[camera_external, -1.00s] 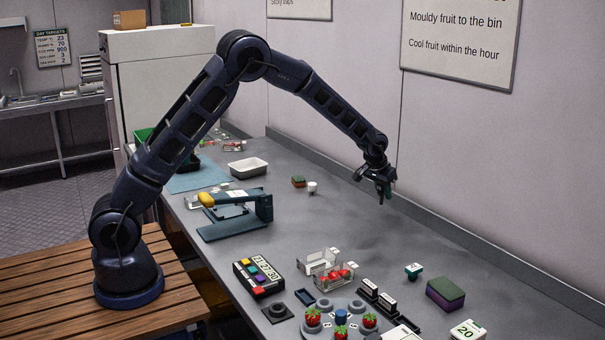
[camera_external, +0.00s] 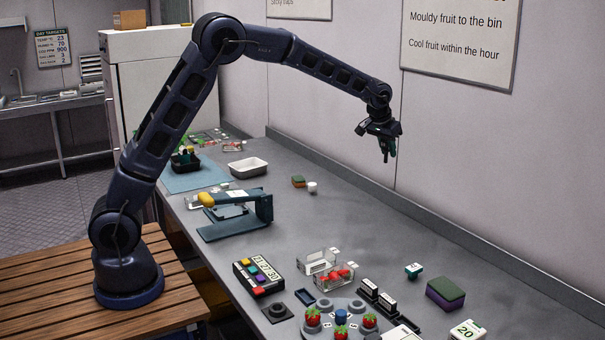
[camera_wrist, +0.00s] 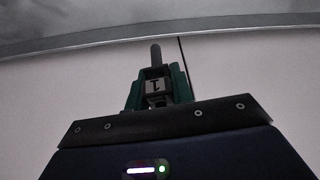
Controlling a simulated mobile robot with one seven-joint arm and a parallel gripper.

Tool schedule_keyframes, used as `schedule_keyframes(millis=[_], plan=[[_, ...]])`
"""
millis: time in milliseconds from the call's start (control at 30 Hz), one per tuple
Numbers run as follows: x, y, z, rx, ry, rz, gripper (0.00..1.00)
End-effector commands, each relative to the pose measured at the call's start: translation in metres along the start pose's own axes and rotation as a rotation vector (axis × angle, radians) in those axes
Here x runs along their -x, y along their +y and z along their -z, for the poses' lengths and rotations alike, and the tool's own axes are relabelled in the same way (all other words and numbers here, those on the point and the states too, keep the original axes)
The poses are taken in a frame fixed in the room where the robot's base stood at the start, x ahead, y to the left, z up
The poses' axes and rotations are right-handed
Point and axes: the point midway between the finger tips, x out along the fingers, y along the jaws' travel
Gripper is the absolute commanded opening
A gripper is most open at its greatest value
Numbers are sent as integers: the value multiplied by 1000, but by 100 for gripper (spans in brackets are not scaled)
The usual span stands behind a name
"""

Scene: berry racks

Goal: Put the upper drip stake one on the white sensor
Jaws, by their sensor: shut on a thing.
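My gripper (camera_external: 388,152) is raised above the back part of the bench, near the wall. In the wrist view its green fingers (camera_wrist: 156,90) are shut on a drip stake (camera_wrist: 155,86) marked 1, with a grey rod standing out beyond the fingers. In the external view the stake is too small to make out clearly. A small white item (camera_external: 312,187) stands on the bench, left of and below the gripper. A white block marked 20 (camera_external: 468,330) lies at the front right. I cannot tell which of these is the white sensor.
A sponge (camera_external: 445,293), a teal-and-white item (camera_external: 413,270), clear punnets (camera_external: 333,272), a strawberry carousel (camera_external: 340,318) and a keypad box (camera_external: 258,277) stand towards the front. The bench below the gripper is clear.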

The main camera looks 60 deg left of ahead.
Motion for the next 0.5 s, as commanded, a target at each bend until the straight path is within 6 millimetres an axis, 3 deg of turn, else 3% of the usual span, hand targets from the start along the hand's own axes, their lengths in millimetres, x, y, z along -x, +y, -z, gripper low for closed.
schedule_keyframes(millis=[167,500], plan=[[6,47,-8,-66,0,-27,2],[31,188,-47,-268,-2,-108,2]])
